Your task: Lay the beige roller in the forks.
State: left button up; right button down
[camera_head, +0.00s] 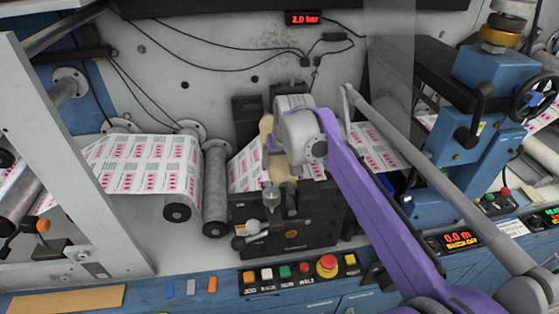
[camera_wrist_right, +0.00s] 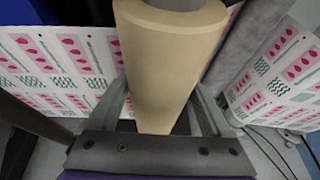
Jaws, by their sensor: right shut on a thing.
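The beige roller (camera_wrist_right: 168,62) runs lengthwise between the two fingers of my right gripper (camera_wrist_right: 163,108) in the right wrist view. The gripper is shut on it. In the head view my purple right arm reaches in from the lower right, and its grey wrist covers most of the roller. Beige parts of the roller (camera_head: 283,167) show left of and below the wrist. They are directly above the dark block of the machine (camera_head: 305,225), by the printed web. The forks are mostly hidden, so I cannot tell whether the roller touches them. My left gripper is out of view.
Two grey rollers (camera_head: 215,190) stand left of the dark block, with the printed web (camera_head: 145,165) over one. A row of buttons with a red stop button (camera_head: 327,265) is in front. A blue unit with a handwheel (camera_head: 537,98) stands at right.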

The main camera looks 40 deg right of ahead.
dwell(0.3)
grip_release()
jog(key=shift+r, duration=0.1)
jog(key=p+v, duration=0.1)
jog(key=v, duration=0.9)
jog(key=shift+s+r, duration=0.2)
jog(key=shift+r, duration=0.15)
